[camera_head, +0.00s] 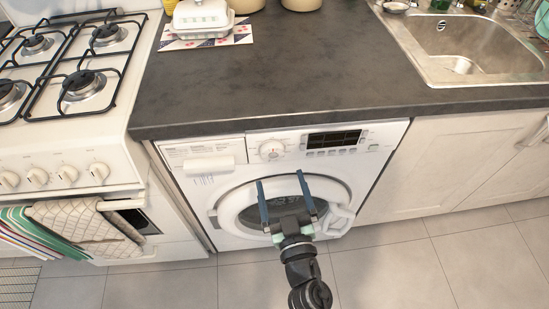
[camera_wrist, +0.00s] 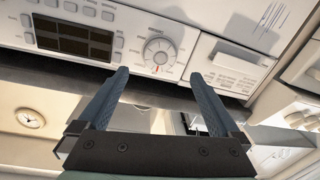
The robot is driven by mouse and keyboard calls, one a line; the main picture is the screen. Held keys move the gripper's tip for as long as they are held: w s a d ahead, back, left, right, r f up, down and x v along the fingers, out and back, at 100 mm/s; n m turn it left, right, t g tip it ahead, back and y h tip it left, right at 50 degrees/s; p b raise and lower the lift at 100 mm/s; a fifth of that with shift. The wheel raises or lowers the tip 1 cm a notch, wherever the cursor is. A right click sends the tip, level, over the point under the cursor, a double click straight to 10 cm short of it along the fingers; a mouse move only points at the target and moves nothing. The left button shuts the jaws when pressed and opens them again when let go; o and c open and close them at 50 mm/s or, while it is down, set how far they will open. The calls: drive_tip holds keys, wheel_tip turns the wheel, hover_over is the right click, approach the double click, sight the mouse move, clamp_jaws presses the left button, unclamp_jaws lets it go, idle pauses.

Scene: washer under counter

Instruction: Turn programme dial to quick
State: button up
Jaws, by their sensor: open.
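The programme dial (camera_head: 271,150) is a round white knob on the washer's control panel, left of the dark display. It also shows in the wrist view (camera_wrist: 159,52), where the panel appears turned over, with marks around its rim and a small red mark. I cannot read the programme labels. My gripper (camera_head: 280,177) is open and empty in front of the washer, its two blue fingers pointing toward the panel. In the wrist view my gripper (camera_wrist: 158,75) has its fingertips on either side of the dial's line, apart from the dial.
The washer's round door (camera_head: 232,210) lies behind and below my fingers. The detergent drawer (camera_head: 209,165) is left of the dial; the display (camera_head: 334,140) and buttons are right. The dark counter (camera_head: 260,65) overhangs the panel. The stove (camera_head: 65,150) stands left, the sink (camera_head: 480,45) right.

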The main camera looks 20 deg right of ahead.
sight(273, 155)
drive_tip(key=w, duration=0.3)
drive_tip(key=w+d+b, duration=0.1)
drive_tip(key=w, duration=0.3)
drive_tip(key=shift+d, duration=0.2)
drive_tip(key=shift+c, duration=0.2)
drive_tip(key=c, duration=1.3)
drive_tip(key=shift+n, duration=0.3)
drive_tip(key=shift+a+r+n+p, duration=0.1)
drive_tip(key=shift+n+p, duration=0.65)
drive_tip(key=shift+n, duration=0.45)
drive_tip(key=shift+n+g+p, duration=0.3)
drive_tip(key=shift+n+p, duration=0.2)
drive_tip(key=shift+n, duration=1.8)
